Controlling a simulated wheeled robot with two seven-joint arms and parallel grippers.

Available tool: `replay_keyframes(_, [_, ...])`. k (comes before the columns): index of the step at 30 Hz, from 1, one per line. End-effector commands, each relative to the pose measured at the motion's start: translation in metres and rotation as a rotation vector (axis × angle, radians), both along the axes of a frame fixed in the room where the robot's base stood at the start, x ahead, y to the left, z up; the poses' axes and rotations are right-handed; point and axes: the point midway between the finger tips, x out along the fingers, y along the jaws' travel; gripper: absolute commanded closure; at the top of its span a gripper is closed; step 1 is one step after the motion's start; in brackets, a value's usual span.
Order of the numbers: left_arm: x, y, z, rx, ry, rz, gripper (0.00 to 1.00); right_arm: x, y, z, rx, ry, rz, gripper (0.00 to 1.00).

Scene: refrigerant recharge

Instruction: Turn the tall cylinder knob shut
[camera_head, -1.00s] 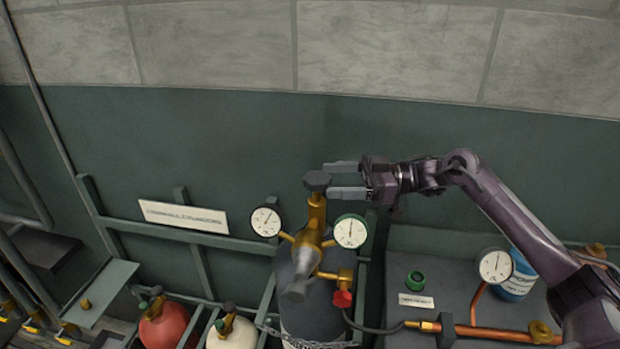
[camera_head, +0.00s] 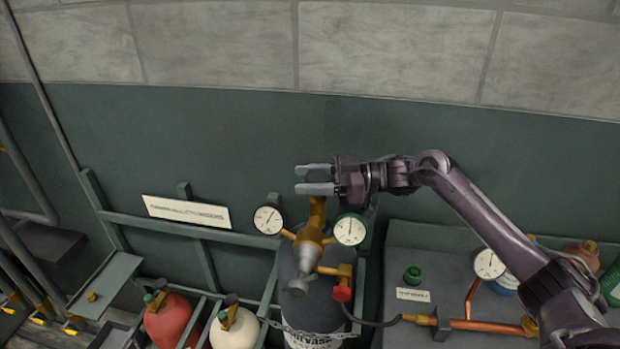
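The tall dark cylinder (camera_head: 308,308) stands upright in the middle, with a brass valve (camera_head: 310,240) on top. A brass stem (camera_head: 317,212) rises from the valve. The cylinder's dark top knob is not clearly visible; my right gripper's fingers cover the place above the stem. My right gripper (camera_head: 314,179) reaches in from the right, level, with its two fingers apart one behind the other at the stem's top. I cannot tell whether they press on the knob. My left gripper is not in view.
Two gauges, left (camera_head: 268,219) and right (camera_head: 350,229), flank the valve close to my gripper. A red knob (camera_head: 342,293) sits on the side outlet with a hose. Red (camera_head: 170,320) and cream (camera_head: 235,330) cylinders stand left in a green rack (camera_head: 215,236). A grey bench (camera_head: 405,262) stands right.

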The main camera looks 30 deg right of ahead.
Motion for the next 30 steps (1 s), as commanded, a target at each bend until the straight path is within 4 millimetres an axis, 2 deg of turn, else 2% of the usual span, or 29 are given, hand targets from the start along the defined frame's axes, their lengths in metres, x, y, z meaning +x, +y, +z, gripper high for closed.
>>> replay_keyframes(2, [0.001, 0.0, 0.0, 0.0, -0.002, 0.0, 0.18, 0.0, 0.0, 0.0, 0.0, 0.0, -0.001, 0.73])
replay_keyframes(8, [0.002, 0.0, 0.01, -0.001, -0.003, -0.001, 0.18, 0.0, 0.001, 0.002, 0.0, 0.002, -0.028, 0.73])
replay_keyframes(21, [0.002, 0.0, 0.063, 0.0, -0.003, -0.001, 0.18, 0.003, 0.0, 0.004, 0.003, 0.003, -0.321, 0.73])
replay_keyframes(30, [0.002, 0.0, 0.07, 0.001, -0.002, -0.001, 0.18, 0.006, -0.004, 0.001, 0.001, 0.001, -0.417, 0.73])
